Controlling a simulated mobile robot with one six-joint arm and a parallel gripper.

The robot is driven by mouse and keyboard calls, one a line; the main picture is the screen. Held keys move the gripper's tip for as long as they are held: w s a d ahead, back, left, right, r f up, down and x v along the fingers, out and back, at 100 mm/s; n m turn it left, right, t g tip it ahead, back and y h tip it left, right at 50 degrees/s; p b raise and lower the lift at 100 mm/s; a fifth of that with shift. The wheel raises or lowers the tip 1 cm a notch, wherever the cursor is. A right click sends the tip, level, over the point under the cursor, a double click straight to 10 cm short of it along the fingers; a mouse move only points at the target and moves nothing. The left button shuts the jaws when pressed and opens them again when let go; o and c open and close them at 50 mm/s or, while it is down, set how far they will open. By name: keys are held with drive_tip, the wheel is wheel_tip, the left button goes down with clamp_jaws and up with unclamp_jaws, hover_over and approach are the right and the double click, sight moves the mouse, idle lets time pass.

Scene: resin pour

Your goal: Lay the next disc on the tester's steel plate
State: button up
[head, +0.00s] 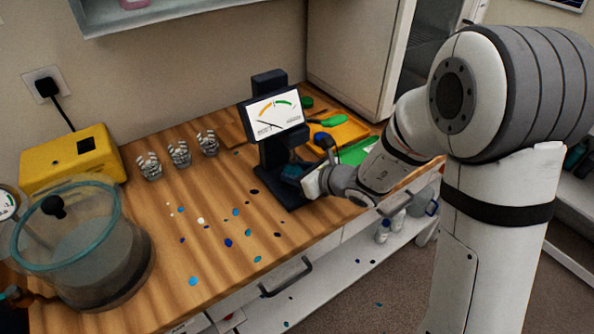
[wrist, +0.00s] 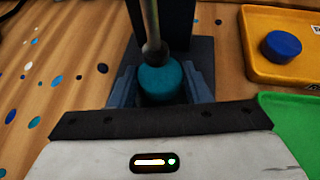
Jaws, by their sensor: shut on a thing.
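My gripper (wrist: 162,88) is shut on a teal disc (wrist: 160,76), with one blue-grey finger on each side of it. The disc is at the tester, under the round tip of its metal probe (wrist: 153,50). The tip shows close to the disc's far edge; I cannot tell if they touch. In the head view the tester (head: 268,150) stands near the back of the bench with its dial screen (head: 274,112) facing out, and my gripper (head: 298,173) reaches in from the right. The steel plate is hidden, so I cannot tell if the disc rests on it.
A yellow tray (wrist: 258,72) with a blue disc (wrist: 281,46) and a green tray (wrist: 290,115) are to the right. Coloured spots dot the bench (head: 150,215).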

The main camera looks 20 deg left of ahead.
drive_tip(key=shift+f, duration=0.1)
drive_tip(key=shift+f+b, duration=0.15)
drive_tip(key=shift+b, duration=0.15)
drive_tip(key=o, duration=1.1)
drive_tip(key=shift+c, duration=0.2)
drive_tip(key=shift+r, duration=0.25)
drive_tip(key=shift+d+r+p, duration=0.15)
drive_tip(key=shift+p, duration=0.2)
drive_tip(key=v, duration=1.1)
drive_tip(key=shift+s+d, duration=0.2)
drive_tip(key=shift+d, duration=0.05)
drive_tip(key=shift+s+r, duration=0.1)
drive_tip(key=shift+r, duration=0.05)
